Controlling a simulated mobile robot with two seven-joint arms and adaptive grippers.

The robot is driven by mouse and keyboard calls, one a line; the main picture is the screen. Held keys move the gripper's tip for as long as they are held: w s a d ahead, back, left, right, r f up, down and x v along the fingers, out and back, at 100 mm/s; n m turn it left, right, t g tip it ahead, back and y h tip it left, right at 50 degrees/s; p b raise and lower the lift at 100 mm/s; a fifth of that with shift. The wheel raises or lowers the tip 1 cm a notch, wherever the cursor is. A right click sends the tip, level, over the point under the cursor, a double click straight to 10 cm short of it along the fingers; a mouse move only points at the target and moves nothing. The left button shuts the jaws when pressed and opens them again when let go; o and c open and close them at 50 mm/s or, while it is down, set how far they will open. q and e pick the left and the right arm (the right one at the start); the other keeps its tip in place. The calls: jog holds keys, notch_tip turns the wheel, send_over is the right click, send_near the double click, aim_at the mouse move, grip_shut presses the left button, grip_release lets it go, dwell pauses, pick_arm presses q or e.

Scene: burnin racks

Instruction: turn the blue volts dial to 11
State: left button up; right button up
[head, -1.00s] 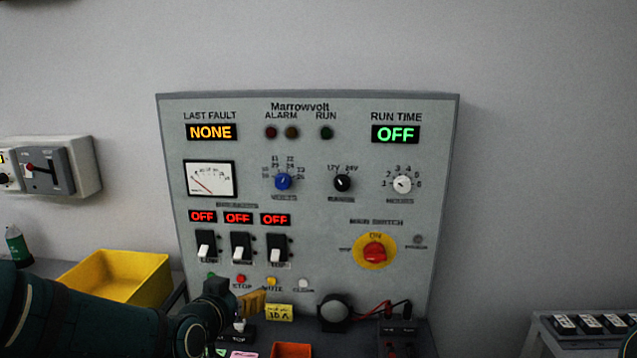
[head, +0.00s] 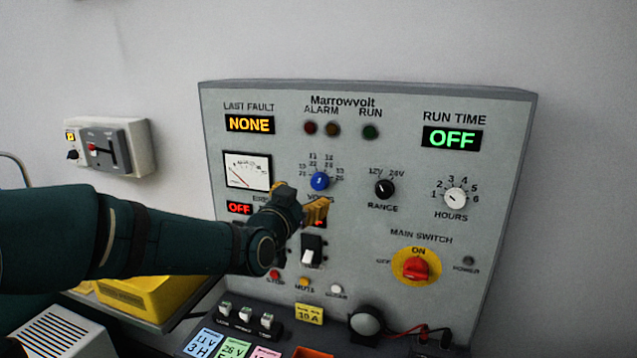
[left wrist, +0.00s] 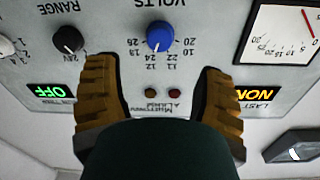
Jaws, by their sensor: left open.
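The blue volts dial (head: 320,181) sits on the upper middle of the grey Marrowvolt panel (head: 400,118), with a ring of numbers around it. In the left wrist view the blue dial (left wrist: 159,37) appears upside down, between and beyond the open fingers. My left gripper (head: 316,210) is in front of the panel just below the dial, apart from it. It also shows in the left wrist view (left wrist: 160,100), open and empty. In the head view the arm hides part of the breaker switches and red displays. My right gripper is not in view.
The black range dial (head: 384,189) and white hours dial (head: 455,198) are right of the blue dial. A red main switch (head: 415,268) is lower right. A wall box (head: 112,146) hangs at left.

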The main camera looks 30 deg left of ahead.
aim_at(317, 183)
pick_arm(q)
jog(key=w, duration=0.2)
jog(key=w+a, duration=0.1)
jog(key=w, duration=0.5)
jog(key=shift+w+a+p, duration=0.15)
jog(key=shift+a+p, duration=0.05)
jog(key=shift+p, duration=0.15)
grip_shut()
